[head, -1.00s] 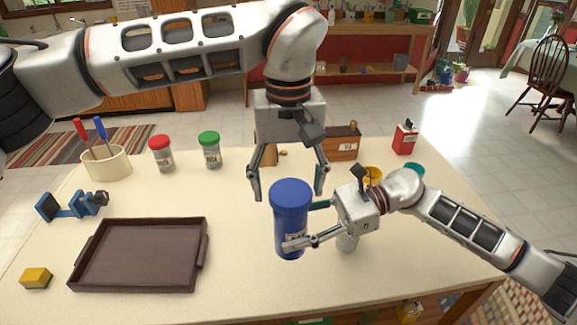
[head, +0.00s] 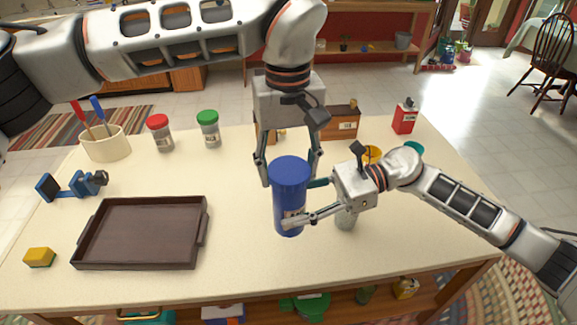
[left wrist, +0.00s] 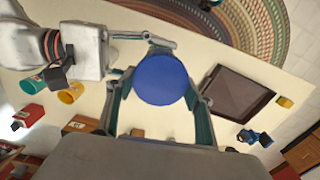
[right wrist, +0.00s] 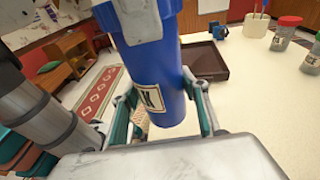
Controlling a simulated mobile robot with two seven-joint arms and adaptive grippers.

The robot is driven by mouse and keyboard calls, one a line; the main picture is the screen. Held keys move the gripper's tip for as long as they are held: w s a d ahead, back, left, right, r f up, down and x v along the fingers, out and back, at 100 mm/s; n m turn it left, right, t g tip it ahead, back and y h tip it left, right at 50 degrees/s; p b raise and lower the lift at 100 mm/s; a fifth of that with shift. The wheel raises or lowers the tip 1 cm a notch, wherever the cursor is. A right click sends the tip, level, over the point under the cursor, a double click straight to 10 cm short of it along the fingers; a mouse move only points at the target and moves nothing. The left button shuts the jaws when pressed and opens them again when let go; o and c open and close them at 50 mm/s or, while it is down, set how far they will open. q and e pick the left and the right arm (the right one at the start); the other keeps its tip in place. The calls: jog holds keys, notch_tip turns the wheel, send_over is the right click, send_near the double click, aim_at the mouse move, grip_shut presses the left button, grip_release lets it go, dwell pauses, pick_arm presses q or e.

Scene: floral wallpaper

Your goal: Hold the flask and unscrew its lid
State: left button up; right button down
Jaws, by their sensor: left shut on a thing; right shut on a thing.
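The blue flask (head: 287,212) stands upright at the middle of the table, with its wide blue lid (head: 290,170) on top. My right gripper (head: 296,200) is shut on the flask's body from the right; the right wrist view shows its fingers on both sides of the flask (right wrist: 152,80), by the label. My left gripper (head: 288,180) points down from above and is shut on the lid. In the left wrist view the round lid (left wrist: 161,79) sits between its two fingers. Whether the flask's base touches the table is hard to tell.
A dark brown tray (head: 143,262) lies to the left. A grey-lidded jar (head: 346,219) is under my right wrist.

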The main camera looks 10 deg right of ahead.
pick_arm(q)
jog(key=n, duration=0.6)
jog(key=shift+a+n, duration=0.3)
jog(key=shift+a, duration=0.05)
jog(key=n, duration=0.6)
jog(key=shift+s, duration=0.2)
jog(key=n, duration=0.5)
jog(key=shift+s, duration=0.15)
jog(key=n, duration=0.7)
jog(key=shift+s+d, duration=0.15)
jog(key=n, duration=0.5)
jog(key=shift+d, duration=0.1)
jog(key=n, duration=0.3)
jog(key=shift+d, duration=0.1)
jog(key=n, duration=0.5)
jog(key=shift+d+n, duration=0.15)
jog(key=shift+n, duration=0.15)
jog(key=n, duration=0.3)
jog(key=shift+d, duration=0.1)
